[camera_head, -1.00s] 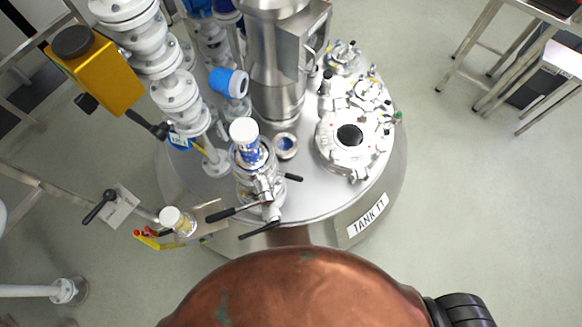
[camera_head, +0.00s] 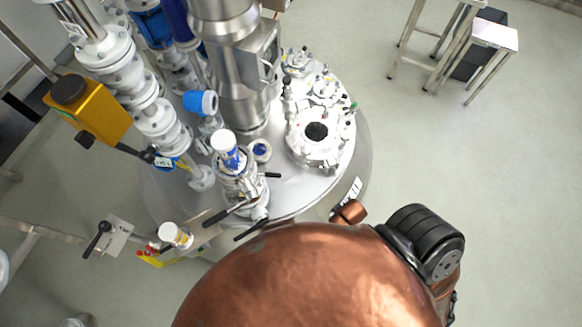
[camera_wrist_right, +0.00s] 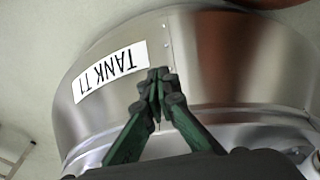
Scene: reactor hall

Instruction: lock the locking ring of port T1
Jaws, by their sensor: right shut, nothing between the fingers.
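Tank T1 (camera_head: 270,195) is a round steel vessel in the middle of the head view. On the right of its lid sits a round silvery port fitting (camera_head: 300,146) with a black centre (camera_head: 316,132) and several clamps around its rim. No port label is readable, and I cannot tell the locking ring's position. In the right wrist view my right gripper (camera_wrist_right: 160,82) has its green fingers together, empty. It is in front of the tank's curved side, near the upside-down TANK T1 label (camera_wrist_right: 110,72). My left gripper is in neither view.
A valve assembly (camera_head: 238,180) with black handles stands at the lid's front left. A tall steel cylinder (camera_head: 228,85) rises behind it. White flanged pipes (camera_head: 140,100) and a yellow box (camera_head: 88,108) are at left. The floor at right is clear up to a steel table (camera_head: 494,36).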

